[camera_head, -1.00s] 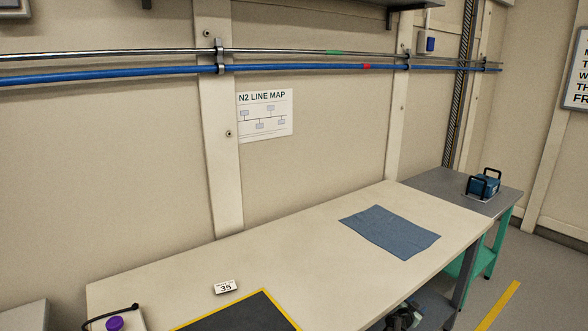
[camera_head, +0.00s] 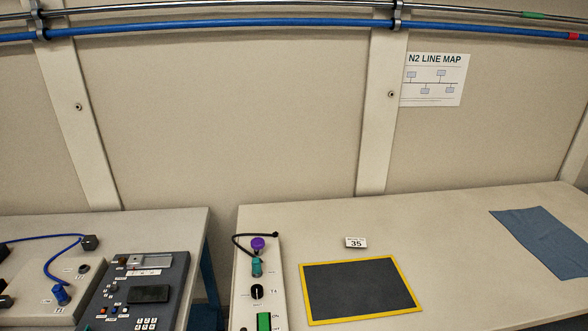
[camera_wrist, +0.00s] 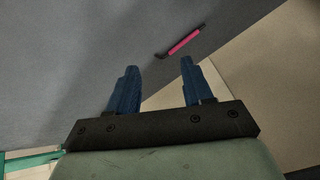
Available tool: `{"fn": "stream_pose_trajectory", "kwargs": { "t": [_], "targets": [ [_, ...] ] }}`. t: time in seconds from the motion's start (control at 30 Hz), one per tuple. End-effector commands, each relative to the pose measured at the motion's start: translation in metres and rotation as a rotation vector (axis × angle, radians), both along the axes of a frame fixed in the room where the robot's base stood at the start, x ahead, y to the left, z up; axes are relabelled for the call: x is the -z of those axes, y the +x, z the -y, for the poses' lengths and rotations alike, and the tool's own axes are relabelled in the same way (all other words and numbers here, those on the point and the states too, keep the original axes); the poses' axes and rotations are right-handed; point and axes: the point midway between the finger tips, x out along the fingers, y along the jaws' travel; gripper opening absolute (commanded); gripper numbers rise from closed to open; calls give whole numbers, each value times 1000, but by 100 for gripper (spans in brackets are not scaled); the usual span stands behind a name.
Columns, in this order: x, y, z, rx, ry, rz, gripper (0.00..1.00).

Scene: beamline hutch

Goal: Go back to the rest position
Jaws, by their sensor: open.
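My gripper (camera_wrist: 158,82) shows in the wrist view with its two blue fingers apart and nothing between them. Beyond the fingertips lies a pink tool with a dark bent end (camera_wrist: 184,41) on a grey surface (camera_wrist: 60,60), clear of the fingers. A beige surface (camera_wrist: 270,90) shows at the right. My gripper is not visible in the head view.
In the head view, a pale bench (camera_head: 450,235) bears a yellow-edged black mat (camera_head: 360,318), a "35" tag (camera_head: 356,242), a blue cloth (camera_head: 548,240) and a valve panel (camera_head: 246,300). A gap separates it from the left bench (camera_head: 150,225) with a control box (camera_head: 178,275).

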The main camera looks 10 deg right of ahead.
Motion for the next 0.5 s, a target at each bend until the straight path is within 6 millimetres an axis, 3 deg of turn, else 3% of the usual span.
{"fn": "stream_pose_trajectory", "kwargs": {
  "t": [0.03,0.2,0.4,0.5],
  "targets": [
    [5,-13,-31,-53,27,-49,50],
    [23,-67,-119,-218,108,-246,50],
    [32,-149,-195,-384,155,-512,50],
    [30,-195,-221,-454,157,-654,50]
  ]
}}
